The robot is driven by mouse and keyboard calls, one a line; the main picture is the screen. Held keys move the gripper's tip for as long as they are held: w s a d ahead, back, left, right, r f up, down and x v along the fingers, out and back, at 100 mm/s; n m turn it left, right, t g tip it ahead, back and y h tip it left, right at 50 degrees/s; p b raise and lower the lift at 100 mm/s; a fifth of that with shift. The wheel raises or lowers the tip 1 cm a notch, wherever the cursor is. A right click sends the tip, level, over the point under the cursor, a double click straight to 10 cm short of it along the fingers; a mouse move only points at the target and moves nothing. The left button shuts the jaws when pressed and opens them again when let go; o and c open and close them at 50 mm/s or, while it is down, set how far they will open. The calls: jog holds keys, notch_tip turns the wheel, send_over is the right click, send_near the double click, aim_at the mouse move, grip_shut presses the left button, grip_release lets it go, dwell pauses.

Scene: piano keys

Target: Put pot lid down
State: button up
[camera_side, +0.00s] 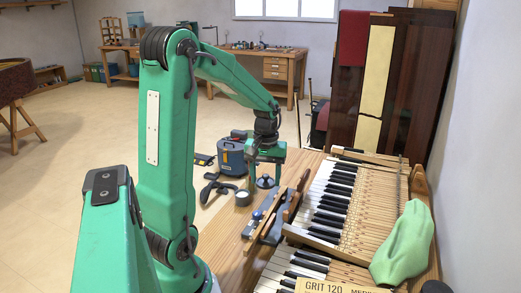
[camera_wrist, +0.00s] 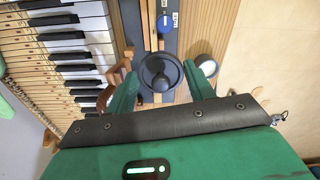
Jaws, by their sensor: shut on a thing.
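The pot lid (camera_wrist: 160,78) is a dark round disc with a black knob, seen from above between my two fingers in the wrist view. In the side view the lid (camera_side: 265,182) shows as a small dark shape just under my gripper (camera_side: 265,161), near the wooden bench top (camera_side: 226,237). My gripper, whose green fingers also show in the wrist view (camera_wrist: 162,72), is shut on the lid. I cannot tell whether the lid touches the surface below.
Piano keys (camera_side: 327,205) lie to the right of the lid in the side view. A small white-topped jar (camera_side: 243,198) stands close by; it also shows in the wrist view (camera_wrist: 205,62). A rail with a blue knob (camera_wrist: 165,22) lies beside the keys. A green cloth (camera_side: 404,245) lies further right.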

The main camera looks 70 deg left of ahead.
jog(key=s+d+f, duration=0.3)
jog(key=s+d, duration=0.1)
dwell(0.3)
send_over(233, 216)
notch_tip(233, 216, down, 7)
jog(key=shift+a+r, duration=0.1)
jog(key=shift+f, duration=2.05)
jog(key=shift+f, duration=0.15)
jog(key=o, duration=0.9)
jog(key=shift+o, duration=0.2)
